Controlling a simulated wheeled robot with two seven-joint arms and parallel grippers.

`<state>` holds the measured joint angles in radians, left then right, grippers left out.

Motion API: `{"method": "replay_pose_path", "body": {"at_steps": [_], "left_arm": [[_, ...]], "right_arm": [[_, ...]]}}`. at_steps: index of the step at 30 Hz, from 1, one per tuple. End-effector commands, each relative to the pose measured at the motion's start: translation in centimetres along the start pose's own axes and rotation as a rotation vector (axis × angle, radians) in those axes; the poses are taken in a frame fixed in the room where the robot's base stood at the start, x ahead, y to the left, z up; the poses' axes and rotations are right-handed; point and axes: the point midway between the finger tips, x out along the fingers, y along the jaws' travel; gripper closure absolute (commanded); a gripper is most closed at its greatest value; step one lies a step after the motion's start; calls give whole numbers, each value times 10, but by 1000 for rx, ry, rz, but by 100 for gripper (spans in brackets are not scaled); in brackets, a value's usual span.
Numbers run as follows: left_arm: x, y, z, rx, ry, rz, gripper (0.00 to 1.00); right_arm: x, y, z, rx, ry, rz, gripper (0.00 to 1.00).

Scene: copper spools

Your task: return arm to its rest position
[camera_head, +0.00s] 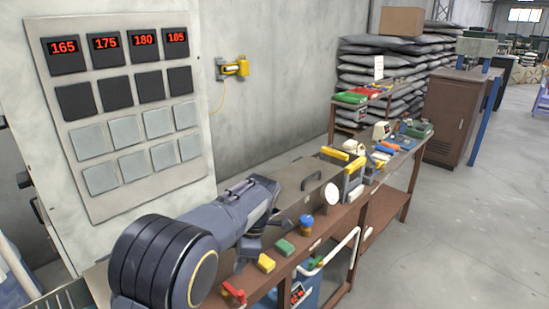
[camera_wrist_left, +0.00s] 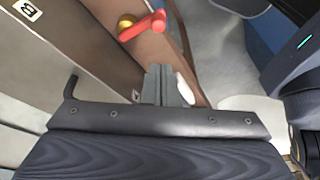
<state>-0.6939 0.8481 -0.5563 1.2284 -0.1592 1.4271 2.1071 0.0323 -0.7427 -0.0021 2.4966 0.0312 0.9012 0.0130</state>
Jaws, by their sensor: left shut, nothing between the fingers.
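My left arm comes in from the left in the head view, in front of the control panel (camera_head: 115,110), and reaches over the brown workbench. My left gripper (camera_head: 247,252) hangs at the end of this arm near the bench's front edge, partly hidden by the arm's own links. In the left wrist view the gripper fingers (camera_wrist_left: 163,72) are together and empty. A red lever with a yellow knob (camera_wrist_left: 143,25) lies ahead of the fingertips, apart from them. My right gripper is in neither view.
A white pipe (camera_head: 352,250) stands out in front. Stacked grey sacks (camera_head: 385,65) lie behind.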

Motion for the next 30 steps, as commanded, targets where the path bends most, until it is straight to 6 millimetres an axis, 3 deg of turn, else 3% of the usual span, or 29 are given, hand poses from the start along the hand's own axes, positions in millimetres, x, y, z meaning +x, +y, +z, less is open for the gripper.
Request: {"method": "replay_pose_path", "body": {"at_steps": [5,9,15,19,24,30], "left_arm": [[-5,-26,-64,241,-232,-19,100],[-10,-65,-109,501,-419,82,100],[-14,-134,-153,861,-543,369,100],[-10,-181,-167,1082,-503,592,100],[4,-229,-170,1319,-343,813,100],[19,-254,-165,1467,-192,914,100]], "right_arm": [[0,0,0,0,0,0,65],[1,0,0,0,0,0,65],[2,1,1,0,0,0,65],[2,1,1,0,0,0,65],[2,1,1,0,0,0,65],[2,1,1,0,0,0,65]]}}
